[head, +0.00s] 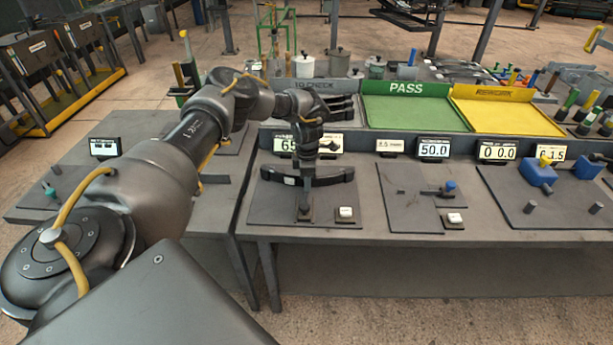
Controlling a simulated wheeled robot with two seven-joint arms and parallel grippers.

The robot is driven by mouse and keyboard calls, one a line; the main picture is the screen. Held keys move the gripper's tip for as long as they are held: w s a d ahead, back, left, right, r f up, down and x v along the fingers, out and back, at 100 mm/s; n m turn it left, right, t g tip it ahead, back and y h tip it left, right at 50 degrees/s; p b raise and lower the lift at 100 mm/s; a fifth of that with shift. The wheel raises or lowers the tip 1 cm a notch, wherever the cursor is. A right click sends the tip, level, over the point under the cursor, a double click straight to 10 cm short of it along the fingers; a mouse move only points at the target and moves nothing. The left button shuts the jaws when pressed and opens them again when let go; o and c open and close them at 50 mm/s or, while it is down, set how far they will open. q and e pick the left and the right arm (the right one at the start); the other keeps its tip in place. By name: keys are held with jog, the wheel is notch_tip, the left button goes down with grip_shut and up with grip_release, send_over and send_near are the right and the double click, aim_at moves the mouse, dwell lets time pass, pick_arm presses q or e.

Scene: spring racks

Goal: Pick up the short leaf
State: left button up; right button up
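My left gripper (306,178) points down at the middle of this leaf. The fingers and the dark leaf overlap in the picture, so I cannot tell whether they are closed on it. A dark post (305,211) stands on the plate just below. More dark curved leaves (335,112) lie in the grey TO CHECK tray (322,86). I cannot tell which leaf is the short one. My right gripper is out of view.
The green PASS tray (415,113) and yellow REWORK tray (502,117) look empty behind the stations. A middle plate (410,215) and a right plate with blue blocks (538,171) lie to the right. Number displays (433,149) stand along the bench's rear ledge.

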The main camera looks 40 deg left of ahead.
pick_arm(q)
jog(key=shift+c, duration=0.3)
grip_shut()
